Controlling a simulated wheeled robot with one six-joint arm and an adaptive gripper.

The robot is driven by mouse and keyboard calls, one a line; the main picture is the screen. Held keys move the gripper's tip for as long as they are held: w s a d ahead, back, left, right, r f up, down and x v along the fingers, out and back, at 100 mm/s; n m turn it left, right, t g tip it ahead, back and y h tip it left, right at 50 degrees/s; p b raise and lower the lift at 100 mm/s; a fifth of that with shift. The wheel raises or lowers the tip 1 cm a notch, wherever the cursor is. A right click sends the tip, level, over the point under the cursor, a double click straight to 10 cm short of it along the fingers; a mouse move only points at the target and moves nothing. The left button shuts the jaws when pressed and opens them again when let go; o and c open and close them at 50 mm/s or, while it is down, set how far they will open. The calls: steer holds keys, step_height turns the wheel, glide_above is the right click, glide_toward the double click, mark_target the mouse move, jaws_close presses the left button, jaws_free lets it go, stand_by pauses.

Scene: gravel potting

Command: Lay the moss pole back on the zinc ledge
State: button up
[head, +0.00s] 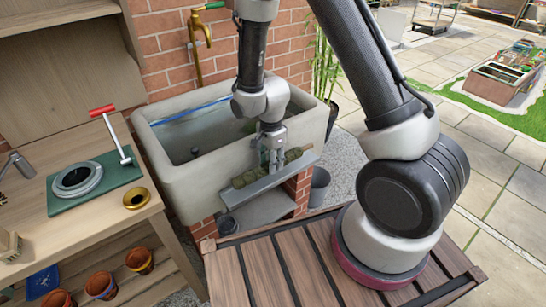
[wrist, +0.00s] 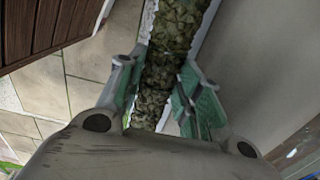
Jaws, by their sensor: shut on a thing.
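The moss pole (head: 293,155) is a green-brown mossy rod with a thin bare end at the right. It lies lengthwise along the zinc ledge (head: 262,187), a grey strip on the front of the stone sink. It looks on or just above the ledge; I cannot tell if it touches. My gripper (head: 272,166) points down from above and is shut around the pole's middle, hiding that part. In the wrist view the pole (wrist: 172,40) runs between the two green-padded fingers (wrist: 163,88), with a pale edge of the ledge beside it.
The stone sink (head: 185,190) stands behind the ledge, with a brass tap (head: 201,50) above. A grey bucket (head: 319,187) stands to the right. A wooden bench (head: 60,215) at left holds a green-based device (head: 95,185) and a brass ring (head: 136,198).

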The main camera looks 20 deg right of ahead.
steer(key=shift+w+a+f, duration=0.1)
steer(key=shift+w+f, duration=0.15)
steer(key=shift+f, duration=0.85)
steer(key=shift+w+a+f, duration=0.1)
steer(key=shift+w+f, duration=0.1)
steer(key=shift+f, duration=0.9)
steer(key=shift+f, duration=0.2)
steer(key=o, duration=0.9)
steer(key=shift+w, duration=0.15)
